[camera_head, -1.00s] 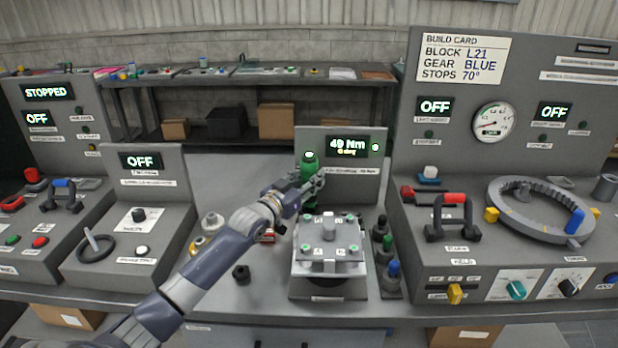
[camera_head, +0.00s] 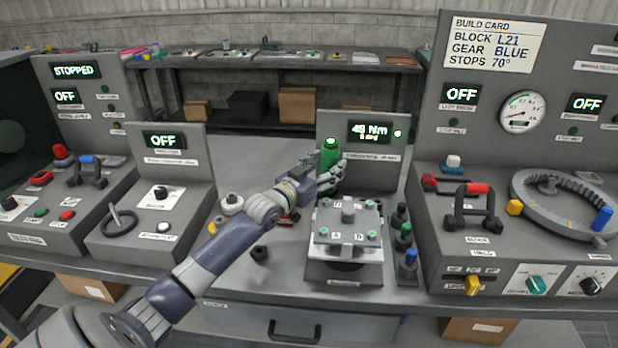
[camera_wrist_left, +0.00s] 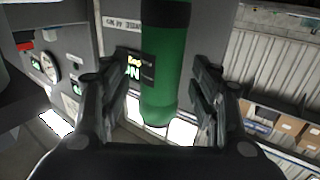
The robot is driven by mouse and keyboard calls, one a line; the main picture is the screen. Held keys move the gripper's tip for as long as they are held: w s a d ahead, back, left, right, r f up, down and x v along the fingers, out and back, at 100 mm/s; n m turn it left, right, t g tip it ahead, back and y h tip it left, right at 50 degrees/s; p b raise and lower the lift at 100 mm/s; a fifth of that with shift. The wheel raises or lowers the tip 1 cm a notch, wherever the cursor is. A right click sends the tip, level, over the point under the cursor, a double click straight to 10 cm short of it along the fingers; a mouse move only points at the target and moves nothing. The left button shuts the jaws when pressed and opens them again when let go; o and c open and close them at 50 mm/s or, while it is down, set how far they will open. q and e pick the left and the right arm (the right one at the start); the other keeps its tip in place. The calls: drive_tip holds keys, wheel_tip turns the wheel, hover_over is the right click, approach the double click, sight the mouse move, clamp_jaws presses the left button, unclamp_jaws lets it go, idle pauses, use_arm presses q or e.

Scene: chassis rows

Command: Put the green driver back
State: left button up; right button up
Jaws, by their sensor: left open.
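In the left wrist view the driver's green body (camera_wrist_left: 166,75) lies between the two spread fingers (camera_wrist_left: 160,100), and a gap shows beside the fingers. The driver's lower end is hidden behind the gripper and block in the head view. My right gripper is not in view.
A row of small sockets with green and blue bands (camera_head: 405,240) stands right of the block. A dark nut (camera_head: 259,253) lies to its left. A red-handled tool (camera_head: 474,206) and a ring gear (camera_head: 560,205) are at the right station. Bench space left of the block is mostly clear.

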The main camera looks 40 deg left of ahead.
use_arm(q)
drive_tip(key=s, duration=1)
drive_tip(key=shift+s+a+r, duration=0.1)
drive_tip(key=shift+r, duration=0.05)
